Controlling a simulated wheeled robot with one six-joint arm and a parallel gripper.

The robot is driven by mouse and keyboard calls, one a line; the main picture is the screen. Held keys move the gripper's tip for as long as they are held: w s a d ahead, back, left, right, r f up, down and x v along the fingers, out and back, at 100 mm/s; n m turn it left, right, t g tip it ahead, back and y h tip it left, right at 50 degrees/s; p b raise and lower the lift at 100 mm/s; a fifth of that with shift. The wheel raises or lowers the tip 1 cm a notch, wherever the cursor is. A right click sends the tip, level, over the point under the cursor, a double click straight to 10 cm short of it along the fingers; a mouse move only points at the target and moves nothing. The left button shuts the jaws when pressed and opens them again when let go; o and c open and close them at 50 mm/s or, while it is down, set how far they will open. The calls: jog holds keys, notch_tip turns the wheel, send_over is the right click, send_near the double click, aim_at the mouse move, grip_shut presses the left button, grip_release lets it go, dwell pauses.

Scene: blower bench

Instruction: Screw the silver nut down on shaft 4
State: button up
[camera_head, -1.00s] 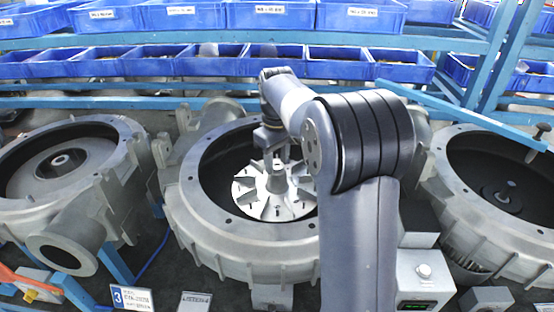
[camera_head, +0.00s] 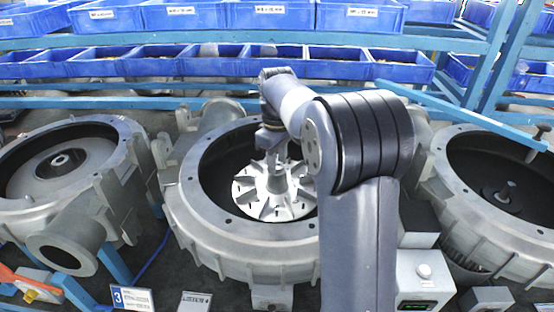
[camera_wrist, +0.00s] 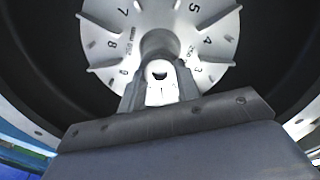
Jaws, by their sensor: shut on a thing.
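A silver finned impeller (camera_head: 262,196) sits inside the middle blower housing (camera_head: 190,215). In the wrist view the impeller (camera_wrist: 110,32) shows numbers around its hub. My gripper (camera_head: 277,160) is over the hub, inside the housing opening. In the wrist view my gripper (camera_wrist: 160,88) is shut on a small bright silver piece (camera_wrist: 160,92) at the hub, which appears to be the nut. The shaft under it is hidden, and I cannot tell how far down the nut sits.
Blower housings stand at left (camera_head: 100,150) and right (camera_head: 450,200). A bare shaft (camera_head: 507,191) stands in the right one. Blue bins (camera_head: 265,62) line the shelf behind.

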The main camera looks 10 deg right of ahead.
jog(key=m, duration=0.3)
grip_shut()
jog(key=m, duration=0.4)
jog(key=shift+m, duration=0.4)
jog(key=m, duration=0.6)
jog(key=shift+m, duration=0.3)
jog(key=m, duration=0.5)
jog(key=shift+m, duration=0.3)
jog(key=m, duration=0.4)
jog(key=shift+m, duration=0.4)
jog(key=o, duration=0.9)
grip_release()
jog(key=shift+c, duration=0.2)
